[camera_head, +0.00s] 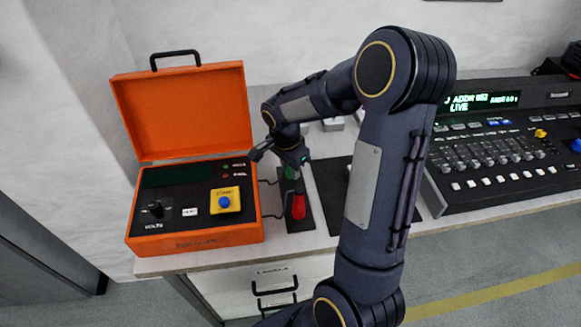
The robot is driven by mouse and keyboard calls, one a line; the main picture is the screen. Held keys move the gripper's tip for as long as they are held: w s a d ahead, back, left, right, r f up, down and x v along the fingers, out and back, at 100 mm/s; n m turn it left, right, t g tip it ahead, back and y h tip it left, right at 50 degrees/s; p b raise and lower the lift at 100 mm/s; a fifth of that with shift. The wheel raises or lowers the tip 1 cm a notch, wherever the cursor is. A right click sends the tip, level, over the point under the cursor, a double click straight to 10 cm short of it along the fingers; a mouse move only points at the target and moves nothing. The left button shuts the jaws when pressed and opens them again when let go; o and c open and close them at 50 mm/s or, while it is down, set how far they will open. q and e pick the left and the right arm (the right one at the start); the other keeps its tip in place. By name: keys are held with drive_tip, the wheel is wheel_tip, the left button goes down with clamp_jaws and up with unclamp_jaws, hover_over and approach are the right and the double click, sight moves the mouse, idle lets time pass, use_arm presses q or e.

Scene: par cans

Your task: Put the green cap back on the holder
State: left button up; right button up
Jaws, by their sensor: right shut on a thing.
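My right gripper (293,163) points down over the bench beside the orange case, shut on the green cap (291,173). Only a small part of the green cap shows below the fingers. Just in front of it a red cap (298,209) stands on a narrow dark holder (308,221). The green cap is over the back part of this holder. I cannot tell whether it touches the holder, because the gripper and wrist hide the contact. My left gripper is not in view.
An open orange case (195,237) with a yellow-and-blue button (224,201) stands close on the left. A black mat (334,183) lies to the right, partly behind my arm. A lighting console (505,160) fills the right side. Cables run between case and holder.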

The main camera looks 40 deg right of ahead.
drive_tip(key=shift+f+b, duration=0.35)
drive_tip(key=shift+b, duration=0.1)
idle(0.5)
drive_tip(key=o, duration=1)
drive_tip(key=shift+o, duration=0.2)
drive_tip(key=shift+r, duration=0.1)
drive_tip(key=r, duration=0.6)
drive_tip(key=shift+a+r, duration=0.1)
drive_tip(key=shift+a, duration=0.25)
drive_tip(key=shift+s+a+r+p, duration=0.1)
drive_tip(key=shift+r+p, duration=0.05)
drive_tip(key=shift+r, duration=0.25)
drive_tip(key=shift+s+a+r+p, duration=0.1)
drive_tip(key=shift+r+p, duration=0.05)
drive_tip(key=shift+r, duration=0.25)
drive_tip(key=s+a+r+n+t+y+p, duration=0.2)
drive_tip(key=s+a+r+n, duration=0.2)
drive_tip(key=s+a+n, duration=0.3)
drive_tip(key=s+a+r+n+t+y+p, duration=0.1)
drive_tip(key=s+a+r+n+t+y, duration=0.2)
drive_tip(key=s+a+n, duration=0.3)
drive_tip(key=s+r+n, duration=0.1)
drive_tip(key=s+n, duration=0.1)
drive_tip(key=s, duration=0.3)
drive_tip(key=shift+s+a+r+p, duration=0.15)
drive_tip(key=shift+a+r+p, duration=0.15)
drive_tip(key=shift+a+p, duration=0.1)
